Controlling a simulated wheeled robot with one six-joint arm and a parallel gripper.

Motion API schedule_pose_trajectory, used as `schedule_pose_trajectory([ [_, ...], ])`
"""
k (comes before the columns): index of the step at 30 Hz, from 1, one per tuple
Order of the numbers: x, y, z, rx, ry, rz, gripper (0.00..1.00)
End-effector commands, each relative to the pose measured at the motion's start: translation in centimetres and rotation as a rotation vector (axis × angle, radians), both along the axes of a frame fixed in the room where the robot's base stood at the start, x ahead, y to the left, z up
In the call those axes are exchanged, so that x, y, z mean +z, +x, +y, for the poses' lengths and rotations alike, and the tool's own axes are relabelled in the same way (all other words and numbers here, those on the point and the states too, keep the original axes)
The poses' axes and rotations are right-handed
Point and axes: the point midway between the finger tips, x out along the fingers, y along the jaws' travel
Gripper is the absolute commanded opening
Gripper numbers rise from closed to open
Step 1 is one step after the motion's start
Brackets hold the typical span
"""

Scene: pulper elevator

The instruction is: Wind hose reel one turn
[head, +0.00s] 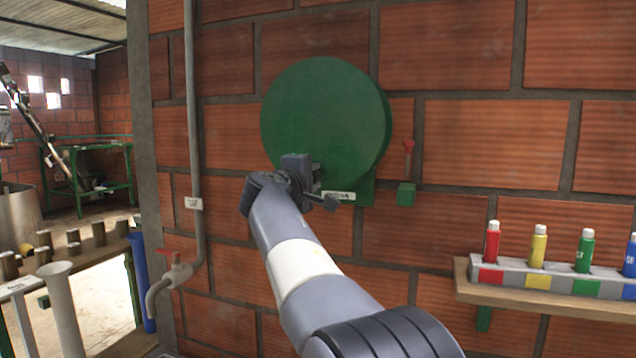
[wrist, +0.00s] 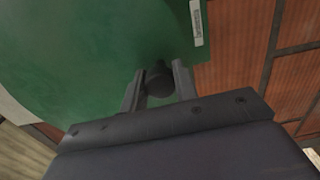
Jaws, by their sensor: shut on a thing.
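The hose reel (head: 325,115) is a large round green disc mounted on the brick wall, in the middle of the head view. Its green face also fills much of the wrist view (wrist: 100,50). A small white label (head: 338,196) is at its lower edge. My gripper (head: 312,180) is at the lower part of the reel's face. In the wrist view, its two fingers are on either side of a dark round crank knob (wrist: 159,80), and it is shut on this knob. The rest of the crank is hidden by my gripper and arm.
A grey pipe with a red-handled tap (head: 176,270) runs down the wall at left. A shelf (head: 560,305) at right holds several coloured bottles. A bench stands at far left.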

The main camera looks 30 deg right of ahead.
Motion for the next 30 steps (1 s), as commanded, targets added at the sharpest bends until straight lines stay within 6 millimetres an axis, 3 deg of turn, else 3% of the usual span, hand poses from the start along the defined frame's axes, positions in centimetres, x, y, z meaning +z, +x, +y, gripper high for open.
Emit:
schedule_pose_trajectory([
  [15, -0.19, 0.22, 0.15, 0.000, 0.016, -0.012, 0.00],
  [16, -0.19, 0.22, 0.15, 0.000, 0.016, -0.012, 0.29],
  [24, -0.08, 0.19, 0.14, 0.000, 0.014, -0.013, 0.50],
  [30, -0.04, 0.16, 0.16, 0.000, 0.013, -0.014, 0.50],
])
